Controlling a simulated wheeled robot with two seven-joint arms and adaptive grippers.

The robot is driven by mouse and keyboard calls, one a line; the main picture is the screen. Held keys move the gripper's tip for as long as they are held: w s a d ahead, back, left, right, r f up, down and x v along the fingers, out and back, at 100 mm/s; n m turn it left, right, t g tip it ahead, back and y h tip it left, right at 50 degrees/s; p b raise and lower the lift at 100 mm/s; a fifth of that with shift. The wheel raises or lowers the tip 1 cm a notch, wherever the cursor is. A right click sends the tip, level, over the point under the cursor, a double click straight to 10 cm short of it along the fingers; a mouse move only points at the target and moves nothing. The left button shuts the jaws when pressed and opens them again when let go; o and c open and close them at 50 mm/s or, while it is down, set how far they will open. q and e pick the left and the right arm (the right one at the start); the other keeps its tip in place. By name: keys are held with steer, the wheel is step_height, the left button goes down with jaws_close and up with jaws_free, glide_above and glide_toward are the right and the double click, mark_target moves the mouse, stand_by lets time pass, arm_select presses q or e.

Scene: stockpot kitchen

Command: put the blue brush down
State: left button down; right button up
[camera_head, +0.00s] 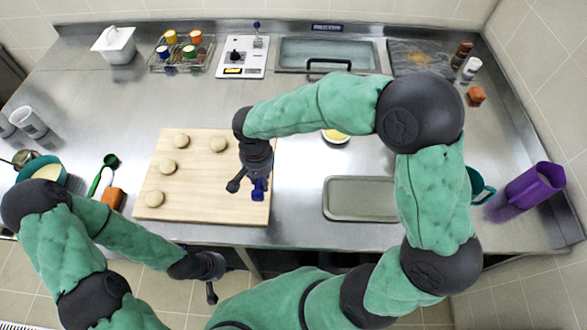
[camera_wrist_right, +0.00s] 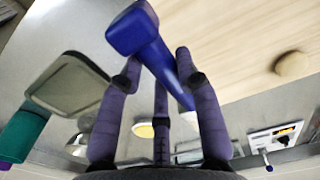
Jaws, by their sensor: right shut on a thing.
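The blue brush (camera_head: 258,188) is held in my right gripper (camera_head: 246,189) above the right part of the wooden cutting board (camera_head: 205,190). In the right wrist view the brush's blue handle (camera_wrist_right: 150,42) lies between the fingers of the right gripper (camera_wrist_right: 158,72), with its thick end toward the camera's upper left and a pale part at its other end. I cannot tell the brush's exact height above the board. My left gripper (camera_head: 222,280) is empty, fingers spread, in front of the counter's front edge.
Several dough balls (camera_head: 167,167) lie on the board's left half. A grey tray (camera_head: 360,212) is right of the board, with bare counter (camera_head: 298,195) between. A small bowl with yellow contents (camera_head: 336,136) stands behind. A purple pitcher (camera_head: 535,186) is at the far right.

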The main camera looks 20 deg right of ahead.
steer(key=w+d+f, duration=0.1)
steer(key=d+f, duration=0.2)
steer(key=d, duration=0.4)
steer(key=b, duration=0.1)
glide_above(299, 183)
steer(key=f, duration=0.5)
steer(key=shift+a+f, duration=0.3)
steer(key=shift+d+f, duration=0.1)
steer(key=shift+f, duration=0.1)
steer(key=f, duration=0.2)
steer(key=f+b, duration=0.1)
steer(key=shift+d+f, duration=0.25)
steer(key=shift+f, duration=0.05)
steer(key=shift+r, duration=0.1)
steer(key=shift+f, duration=0.2)
steer(key=o, duration=1.1)
steer(key=shift+o, duration=0.2)
